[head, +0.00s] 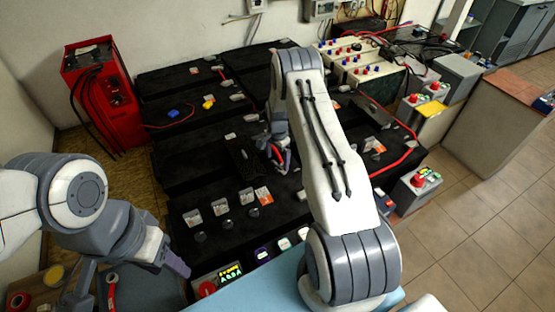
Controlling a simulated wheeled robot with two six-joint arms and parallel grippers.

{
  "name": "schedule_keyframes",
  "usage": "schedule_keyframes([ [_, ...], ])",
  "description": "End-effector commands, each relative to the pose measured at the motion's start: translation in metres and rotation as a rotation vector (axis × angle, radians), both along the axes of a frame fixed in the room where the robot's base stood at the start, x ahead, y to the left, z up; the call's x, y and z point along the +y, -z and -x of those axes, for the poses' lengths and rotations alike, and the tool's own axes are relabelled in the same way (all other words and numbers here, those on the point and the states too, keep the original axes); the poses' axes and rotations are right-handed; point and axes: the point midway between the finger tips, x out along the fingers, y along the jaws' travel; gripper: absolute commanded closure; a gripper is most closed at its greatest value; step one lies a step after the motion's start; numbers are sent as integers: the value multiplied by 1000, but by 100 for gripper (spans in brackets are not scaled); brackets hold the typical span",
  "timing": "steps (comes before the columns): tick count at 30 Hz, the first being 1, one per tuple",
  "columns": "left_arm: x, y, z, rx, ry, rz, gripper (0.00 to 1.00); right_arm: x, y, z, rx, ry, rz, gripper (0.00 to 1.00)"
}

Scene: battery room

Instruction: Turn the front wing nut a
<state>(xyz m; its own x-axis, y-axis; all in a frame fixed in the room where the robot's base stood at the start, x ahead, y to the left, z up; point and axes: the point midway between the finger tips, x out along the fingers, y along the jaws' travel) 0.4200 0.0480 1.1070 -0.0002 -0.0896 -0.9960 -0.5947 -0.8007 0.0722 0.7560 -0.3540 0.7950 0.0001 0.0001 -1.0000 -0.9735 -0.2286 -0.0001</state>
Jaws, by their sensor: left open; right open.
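Several small dark knobs, possibly wing nuts, such as one (200,237), sit on the front black battery block (235,250), below small labels. I cannot tell which is wing nut a. My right gripper (279,160) is over the battery block, behind the labels and close to a red cable or part; it is small and partly hidden by my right arm. It is open, and I see nothing held in it.
A red cabinet (98,95) with black cables stands at the back left. Light batteries (362,62) with blue and red caps stand at the back. A display box (222,280) with a red button is at the front. Tiled floor (460,250) is clear at right.

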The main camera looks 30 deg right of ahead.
Motion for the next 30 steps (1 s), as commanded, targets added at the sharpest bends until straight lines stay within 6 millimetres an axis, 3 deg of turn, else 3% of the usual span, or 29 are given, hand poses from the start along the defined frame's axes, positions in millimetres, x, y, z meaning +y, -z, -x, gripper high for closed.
schedule_keyframes([
  [6,0,-4,0,0,0,0,50,0,15,0,1,0,0,0],
  [14,0,-3,0,0,0,0,50,0,17,0,0,0,0,0],
  [20,0,-3,0,0,0,0,50,0,16,0,0,0,0,76],
  [21,0,-3,0,0,0,0,50,0,16,0,0,0,0,81],
  [30,0,2,0,0,0,0,50,0,17,0,-1,-46,1,81],
])
